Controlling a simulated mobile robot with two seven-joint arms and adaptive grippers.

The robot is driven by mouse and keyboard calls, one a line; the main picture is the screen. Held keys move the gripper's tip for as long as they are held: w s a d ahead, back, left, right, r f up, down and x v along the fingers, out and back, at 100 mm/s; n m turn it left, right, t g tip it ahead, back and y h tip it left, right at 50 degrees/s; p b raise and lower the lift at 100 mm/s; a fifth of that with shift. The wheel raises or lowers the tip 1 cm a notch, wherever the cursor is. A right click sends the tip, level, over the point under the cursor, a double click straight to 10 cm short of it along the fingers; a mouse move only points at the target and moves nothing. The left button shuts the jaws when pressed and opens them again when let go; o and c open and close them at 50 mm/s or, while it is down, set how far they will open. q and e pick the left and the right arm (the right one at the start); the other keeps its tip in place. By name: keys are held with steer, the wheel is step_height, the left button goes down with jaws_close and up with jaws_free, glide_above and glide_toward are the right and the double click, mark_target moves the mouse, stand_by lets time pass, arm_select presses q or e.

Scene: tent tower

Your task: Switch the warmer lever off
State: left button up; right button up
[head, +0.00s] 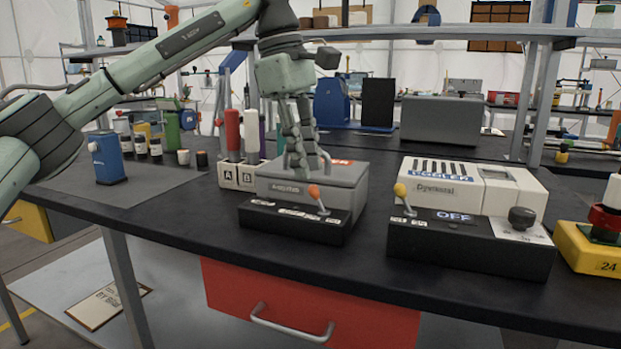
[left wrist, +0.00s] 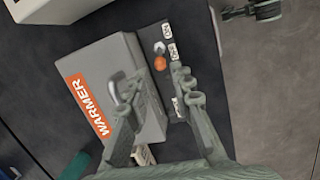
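The warmer is a grey box (head: 346,180) on the black bench, with a black front panel (head: 287,221). Its orange "WARMER" label (left wrist: 88,104) shows in the left wrist view. Its lever is a short metal stick with an orange knob (head: 314,191), leaning left in the head view. I cannot tell whether a finger touches the lever. My right gripper is not recognisable.
A white device (head: 470,190) with a yellow-knobbed lever (head: 401,191) and an "OFF" label stands to the right. A blue device (head: 107,158) is farther left. Bare bench lies between the two devices.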

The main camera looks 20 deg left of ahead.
arm_select(q)
steer(key=v, duration=0.7)
steer(key=shift+r, duration=0.3)
steer(key=shift+a, duration=0.1)
